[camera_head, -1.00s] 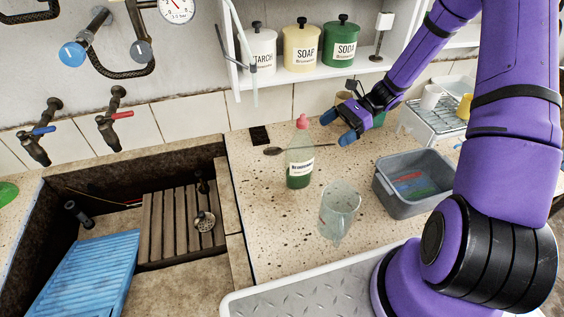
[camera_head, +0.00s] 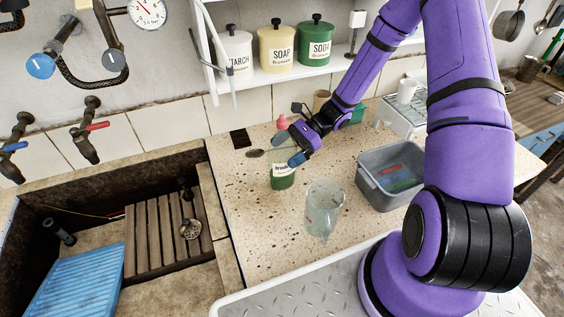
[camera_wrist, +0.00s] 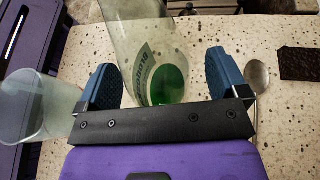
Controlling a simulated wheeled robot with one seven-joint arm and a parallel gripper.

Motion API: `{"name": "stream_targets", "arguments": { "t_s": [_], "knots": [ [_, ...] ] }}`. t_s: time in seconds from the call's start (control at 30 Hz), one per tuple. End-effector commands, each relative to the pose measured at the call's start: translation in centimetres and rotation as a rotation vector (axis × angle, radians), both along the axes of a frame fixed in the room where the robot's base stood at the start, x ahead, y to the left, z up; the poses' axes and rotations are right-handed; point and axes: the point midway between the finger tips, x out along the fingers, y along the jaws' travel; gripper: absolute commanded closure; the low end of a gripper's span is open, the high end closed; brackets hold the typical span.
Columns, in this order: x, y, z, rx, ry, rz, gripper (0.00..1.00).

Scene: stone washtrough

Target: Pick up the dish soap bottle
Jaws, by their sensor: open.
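The dish soap bottle (camera_head: 283,176) is clear with green liquid low inside, a label and a pink cap. It stands upright on the speckled counter, right of the sink. My gripper (camera_head: 288,152) is open at the bottle, its blue fingertips at the bottle's right side in the head view. In the wrist view the bottle (camera_wrist: 150,55) lies between the two spread fingers (camera_wrist: 165,80), with a gap to the right finger. I cannot tell whether the left finger touches it.
A clear pitcher (camera_head: 323,208) stands in front of the bottle. A grey bin (camera_head: 372,190) stands to the right. A spoon (camera_head: 255,153) and a dark flat piece (camera_head: 240,138) lie behind-left. The sink (camera_head: 75,187) is at left, a shelf (camera_head: 270,78) above.

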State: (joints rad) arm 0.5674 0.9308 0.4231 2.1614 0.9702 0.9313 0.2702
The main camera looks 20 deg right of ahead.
Motion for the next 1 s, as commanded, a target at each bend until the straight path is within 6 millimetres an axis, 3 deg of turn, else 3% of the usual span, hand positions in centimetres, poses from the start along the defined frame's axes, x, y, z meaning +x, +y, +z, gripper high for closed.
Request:
{"name": "stream_targets", "arguments": {
  "t_s": [0.3, 0.5, 0.6, 1.0],
  "knots": [
    [-0.08, 0.55, -0.21, 0.001, 0.0, 0.0, 0.08],
    [-0.06, 0.52, -0.21, 0.0, 0.0, 0.0, 0.54],
    [-0.05, 0.53, -0.19, 0.001, 0.0, 0.0, 0.7],
    [-0.01, 0.49, 0.61, -0.001, -0.002, 0.0, 0.7]
  ]
}}
